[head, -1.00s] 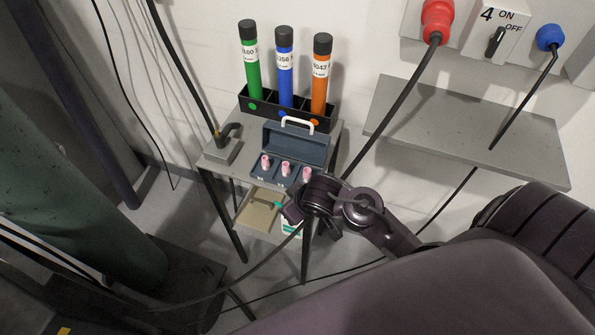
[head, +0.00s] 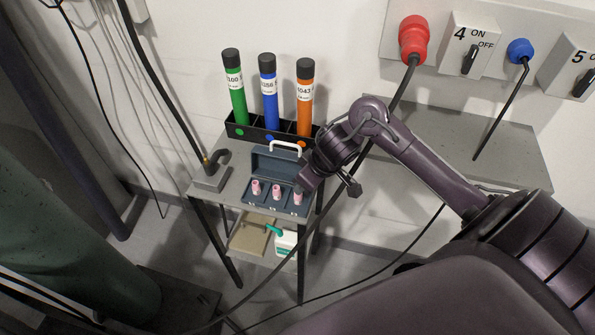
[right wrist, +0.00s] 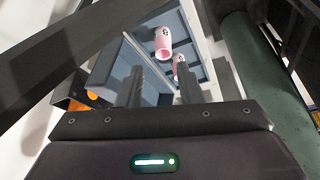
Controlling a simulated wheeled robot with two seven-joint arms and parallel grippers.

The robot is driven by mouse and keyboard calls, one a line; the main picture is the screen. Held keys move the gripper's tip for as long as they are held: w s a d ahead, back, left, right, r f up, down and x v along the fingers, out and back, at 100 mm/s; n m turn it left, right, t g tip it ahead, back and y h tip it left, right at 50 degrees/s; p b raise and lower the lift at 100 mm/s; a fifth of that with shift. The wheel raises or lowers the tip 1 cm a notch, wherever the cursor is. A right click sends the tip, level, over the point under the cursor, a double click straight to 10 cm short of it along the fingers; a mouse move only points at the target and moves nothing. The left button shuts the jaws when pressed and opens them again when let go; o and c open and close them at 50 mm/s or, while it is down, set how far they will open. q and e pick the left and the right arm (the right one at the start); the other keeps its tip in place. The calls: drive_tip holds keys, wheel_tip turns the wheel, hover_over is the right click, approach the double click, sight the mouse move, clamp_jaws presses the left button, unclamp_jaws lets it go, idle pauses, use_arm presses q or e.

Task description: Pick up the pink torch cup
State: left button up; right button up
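Three pink torch cups stand in a row in an open blue-grey case (head: 262,206) on a small grey table: a left cup (head: 255,188), a middle cup (head: 276,192) and a right cup (head: 298,198). My right gripper (head: 305,184) is at the case's right side, above and close to the right cup. In the right wrist view the gripper (right wrist: 162,88) has its two fingers apart, with nothing seen between them. Two pink cups (right wrist: 163,42) show beyond the fingertips, the nearer one (right wrist: 178,68) partly behind a finger. My left gripper is out of view.
Behind the case a black rack (head: 250,130) holds green, blue and orange tubes. A grey metal clamp-like piece (head: 212,172) sits at the table's left. A lower shelf holds a tan tray (head: 250,236) and a white bottle (head: 286,243). A black cable hangs close by my right arm.

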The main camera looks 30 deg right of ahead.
sight(298, 197)
drive_tip(key=x, duration=0.6)
drive_tip(key=shift+s+a+b, duration=0.15)
drive_tip(key=shift+s+b, duration=0.15)
drive_tip(key=shift+s, duration=0.05)
drive_tip(key=shift+w+f, duration=0.25)
drive_tip(key=shift+f, duration=0.2)
clamp_jaws()
